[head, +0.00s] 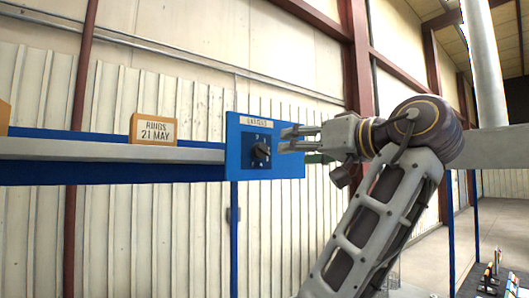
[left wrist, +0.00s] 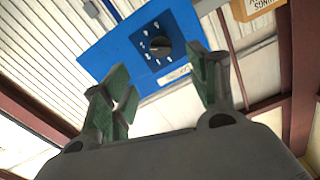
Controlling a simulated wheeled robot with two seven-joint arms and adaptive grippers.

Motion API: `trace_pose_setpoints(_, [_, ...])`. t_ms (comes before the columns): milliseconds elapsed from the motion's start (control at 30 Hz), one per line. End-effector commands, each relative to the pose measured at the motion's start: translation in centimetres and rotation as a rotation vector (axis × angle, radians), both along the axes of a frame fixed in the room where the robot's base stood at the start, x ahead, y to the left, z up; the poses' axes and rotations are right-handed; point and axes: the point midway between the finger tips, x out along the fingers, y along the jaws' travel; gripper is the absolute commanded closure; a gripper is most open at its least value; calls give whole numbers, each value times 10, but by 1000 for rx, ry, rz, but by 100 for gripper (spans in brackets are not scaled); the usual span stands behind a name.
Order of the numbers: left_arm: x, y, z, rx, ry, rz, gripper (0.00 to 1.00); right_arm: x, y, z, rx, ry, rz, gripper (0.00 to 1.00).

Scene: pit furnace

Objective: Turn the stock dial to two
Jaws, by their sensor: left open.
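The stock dial (head: 261,152) is a dark round knob on a dark square plate, set on a blue panel (head: 235,154) with a pale label along its top. In the left wrist view the dial (left wrist: 160,48) shows with small white marks around it on the blue panel (left wrist: 112,52). I cannot read which mark it points to. My left gripper (head: 288,139) is open and empty. It stands just right of the dial in the head view, its fingers pointing left. In the left wrist view its green finger pads (left wrist: 162,72) stand apart, with the dial seen between and beyond their tips. My right gripper is out of view.
An orange-framed sign reading RINGS 21 MAY (head: 154,130) stands on a grey and blue rail (head: 100,152) left of the panel. A corrugated wall (head: 130,230) lies behind. Several small items (head: 490,278) lie at the lower right.

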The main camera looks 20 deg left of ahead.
Motion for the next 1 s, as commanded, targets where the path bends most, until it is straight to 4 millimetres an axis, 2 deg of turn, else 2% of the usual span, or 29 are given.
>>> trace_pose_setpoints(267, [14, 18, 0, 0, 3, 1, 41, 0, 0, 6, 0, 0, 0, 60])
trace_pose_setpoints(1000, [73, 94, 1, 1, 2, 2, 41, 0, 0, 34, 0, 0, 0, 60])
